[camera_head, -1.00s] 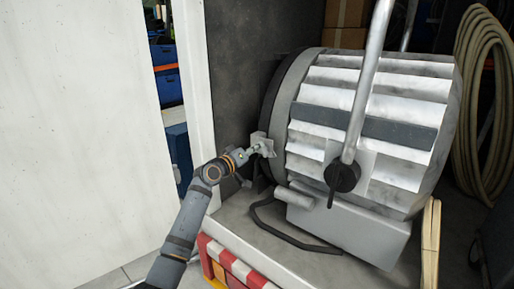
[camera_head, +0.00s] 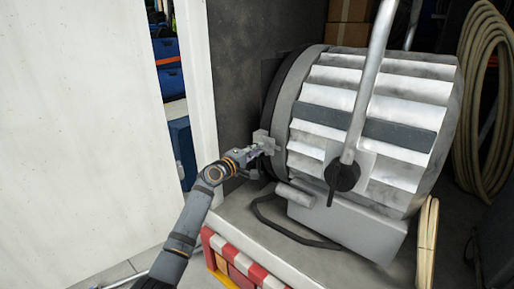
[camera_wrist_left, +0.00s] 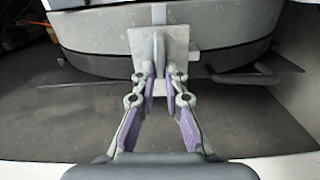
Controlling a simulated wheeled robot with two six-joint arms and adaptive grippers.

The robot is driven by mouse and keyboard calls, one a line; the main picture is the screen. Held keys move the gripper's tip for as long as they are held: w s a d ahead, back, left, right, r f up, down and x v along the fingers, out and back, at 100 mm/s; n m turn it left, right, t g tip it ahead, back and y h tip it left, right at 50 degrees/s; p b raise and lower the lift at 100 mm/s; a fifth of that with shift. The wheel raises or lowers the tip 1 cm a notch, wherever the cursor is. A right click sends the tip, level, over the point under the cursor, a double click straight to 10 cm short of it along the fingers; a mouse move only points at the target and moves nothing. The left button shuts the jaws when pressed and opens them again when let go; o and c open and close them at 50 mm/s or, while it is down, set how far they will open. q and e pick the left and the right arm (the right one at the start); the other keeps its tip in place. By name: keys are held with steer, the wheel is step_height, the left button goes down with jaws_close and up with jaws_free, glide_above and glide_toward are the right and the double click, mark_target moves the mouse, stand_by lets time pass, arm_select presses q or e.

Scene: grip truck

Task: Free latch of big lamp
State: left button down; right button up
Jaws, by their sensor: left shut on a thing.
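The big lamp (camera_head: 375,120) is a large ribbed grey drum lying on its side on a truck-bed ledge. Its latch (camera_head: 264,142) is a small light-grey plate with a fin on the drum's left rim. In the left wrist view the latch (camera_wrist_left: 148,45) is straight ahead, in front of the drum's rim. My left gripper (camera_head: 254,151) reaches the latch from the lower left. In the left wrist view its fingertips (camera_wrist_left: 161,85) are closed in on the latch's fin, whose lower end is partly hidden between them. My right gripper is not in view.
A metal tube handle with a black knob (camera_head: 343,175) crosses the drum's front. A black cable (camera_head: 275,225) lies on the ledge. A white panel (camera_head: 80,130) stands at left. A coiled hose (camera_head: 485,100) hangs at right.

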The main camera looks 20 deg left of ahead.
arm_select(q)
steer(key=shift+f+n, duration=0.15)
steer(key=shift+n, duration=0.25)
steer(key=c, duration=1.4)
jaws_free()
steer(key=v, duration=1.2)
